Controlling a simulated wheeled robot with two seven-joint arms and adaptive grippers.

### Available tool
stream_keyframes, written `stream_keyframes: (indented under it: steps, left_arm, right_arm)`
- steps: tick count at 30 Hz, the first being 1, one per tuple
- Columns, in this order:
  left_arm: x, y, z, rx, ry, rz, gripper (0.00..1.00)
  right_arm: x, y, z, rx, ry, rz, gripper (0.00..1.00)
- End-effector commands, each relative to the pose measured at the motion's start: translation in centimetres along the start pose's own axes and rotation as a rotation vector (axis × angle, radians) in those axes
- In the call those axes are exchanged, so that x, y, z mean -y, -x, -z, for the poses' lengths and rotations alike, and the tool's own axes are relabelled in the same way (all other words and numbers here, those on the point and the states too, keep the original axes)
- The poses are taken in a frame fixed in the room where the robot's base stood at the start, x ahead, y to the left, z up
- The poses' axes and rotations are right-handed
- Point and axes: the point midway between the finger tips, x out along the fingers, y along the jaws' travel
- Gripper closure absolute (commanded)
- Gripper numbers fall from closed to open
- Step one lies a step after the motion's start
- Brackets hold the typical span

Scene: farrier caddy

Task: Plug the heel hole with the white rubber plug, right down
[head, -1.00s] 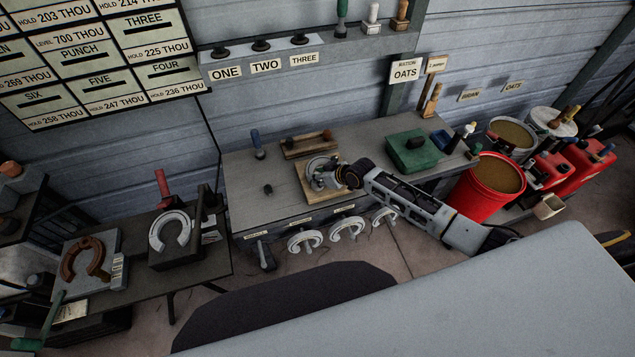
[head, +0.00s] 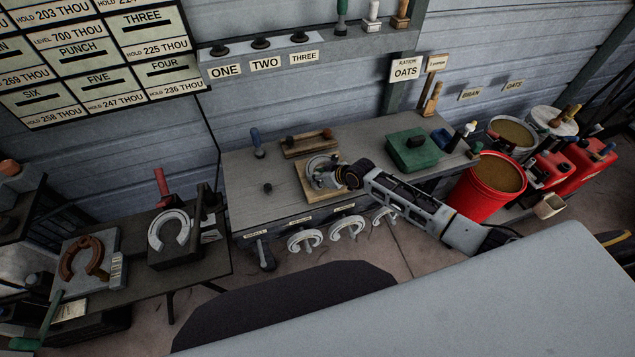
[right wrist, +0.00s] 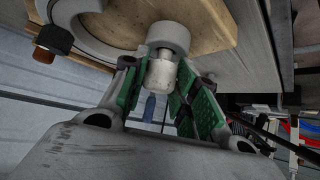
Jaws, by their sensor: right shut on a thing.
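A pale horseshoe (head: 315,163) lies on a wooden board (head: 304,188) on the bench; its curve also shows in the right wrist view (right wrist: 66,14). My right gripper (head: 322,180) is over the board and covers part of the shoe. The heel hole is hidden, and I cannot tell how deep the plug sits. My left gripper is not in view.
A dark knob (head: 267,188) and a blue-handled tool (head: 257,143) stand on the bench left of the board. A wooden rack (head: 307,145) lies behind it. A green box (head: 413,152) is to the right. A dark-ended piece (right wrist: 54,41) shows by the shoe in the wrist view.

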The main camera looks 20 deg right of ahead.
Motion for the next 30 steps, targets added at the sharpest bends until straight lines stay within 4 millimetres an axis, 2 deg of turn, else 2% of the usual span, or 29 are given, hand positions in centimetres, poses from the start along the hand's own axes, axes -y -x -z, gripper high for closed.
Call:
stream_keyframes:
  steps: [22,23,28,30]
  left_arm:
    - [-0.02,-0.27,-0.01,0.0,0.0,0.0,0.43]
    - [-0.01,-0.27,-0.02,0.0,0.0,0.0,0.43]
    - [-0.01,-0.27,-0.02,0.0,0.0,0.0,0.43]
    - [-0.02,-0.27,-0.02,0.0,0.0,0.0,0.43]
  right_arm:
    - [0.07,-0.36,-0.59,0.005,0.0,0.001,1.0]
    - [0.08,-0.37,-0.61,0.006,0.0,0.001,0.7]
    - [0.1,-0.39,-0.71,0.007,0.0,0.001,0.48]
    - [0.09,-0.38,-0.73,0.008,0.0,0.001,0.46]
